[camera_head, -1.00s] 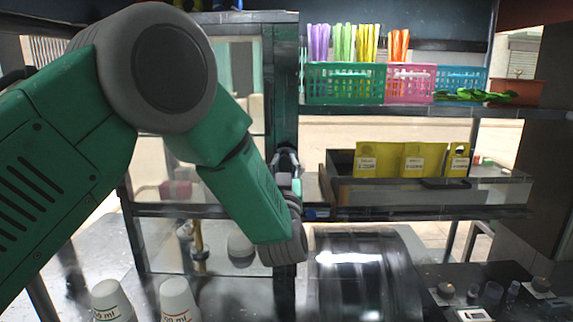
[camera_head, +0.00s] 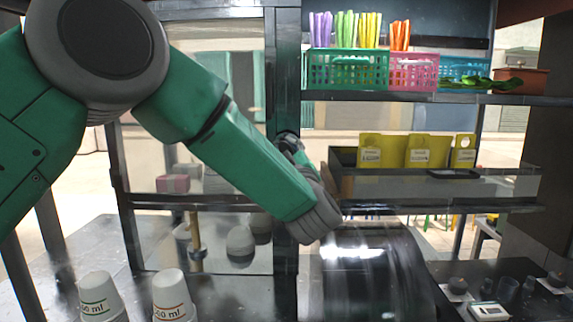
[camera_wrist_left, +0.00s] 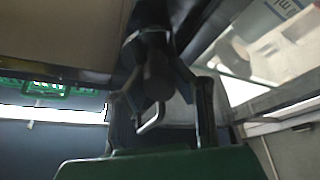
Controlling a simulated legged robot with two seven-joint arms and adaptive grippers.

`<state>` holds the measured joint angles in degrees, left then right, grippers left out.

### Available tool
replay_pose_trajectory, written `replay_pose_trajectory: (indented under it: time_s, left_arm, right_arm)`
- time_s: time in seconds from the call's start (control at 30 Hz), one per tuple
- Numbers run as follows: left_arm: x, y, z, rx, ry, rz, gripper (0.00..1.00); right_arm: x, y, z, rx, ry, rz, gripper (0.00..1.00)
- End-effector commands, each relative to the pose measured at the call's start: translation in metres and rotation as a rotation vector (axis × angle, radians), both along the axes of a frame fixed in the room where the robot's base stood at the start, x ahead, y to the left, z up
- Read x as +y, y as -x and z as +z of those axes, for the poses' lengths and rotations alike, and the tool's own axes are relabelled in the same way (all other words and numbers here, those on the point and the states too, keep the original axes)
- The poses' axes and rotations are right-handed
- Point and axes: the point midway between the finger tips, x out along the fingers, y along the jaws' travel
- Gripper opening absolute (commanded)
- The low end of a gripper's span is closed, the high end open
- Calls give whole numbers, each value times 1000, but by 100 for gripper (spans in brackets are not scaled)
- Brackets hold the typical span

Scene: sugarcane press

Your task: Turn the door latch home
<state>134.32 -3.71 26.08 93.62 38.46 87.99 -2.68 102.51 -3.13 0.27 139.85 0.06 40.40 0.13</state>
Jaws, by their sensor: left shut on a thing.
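My left gripper (camera_head: 288,143) reaches up to the dark post at the edge of the glazed door (camera_head: 199,203) in the head view. In the left wrist view the fingers (camera_wrist_left: 160,108) close around a dark, rounded handle (camera_wrist_left: 158,76), which looks like the door latch. The gripper is shut on it. In the head view the latch is mostly hidden behind the gripper, so its exact angle cannot be told. My right gripper is in neither view.
A dark, shiny curved housing (camera_head: 368,285) stands just below my left wrist. Shelves at the right hold a green basket (camera_head: 346,70), a pink basket (camera_head: 414,72) and yellow packets (camera_head: 421,150). Paper cups (camera_head: 171,297) stand at the lower left.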

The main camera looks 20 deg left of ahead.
Motion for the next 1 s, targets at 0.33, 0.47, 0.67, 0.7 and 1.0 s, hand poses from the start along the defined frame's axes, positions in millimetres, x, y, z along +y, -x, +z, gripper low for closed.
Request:
replay_pose_trajectory:
  time_s: [0.33, 0.47, 0.67, 0.7, 1.0]
  left_arm:
    - [0, 1, -11, -79, 321, 1, 0]
    - [0, 1, -12, -112, 440, 2, 0]
    - [0, 1, -12, -160, 612, 2, 0]
    - [0, 1, -13, -168, 644, 2, 0]
    - [-1, 1, -13, -219, 828, 2, 0]
  right_arm:
    - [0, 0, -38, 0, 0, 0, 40]
    - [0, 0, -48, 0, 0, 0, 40]
    - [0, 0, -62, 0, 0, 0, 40]
    - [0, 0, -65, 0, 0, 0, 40]
    - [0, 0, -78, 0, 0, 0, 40]
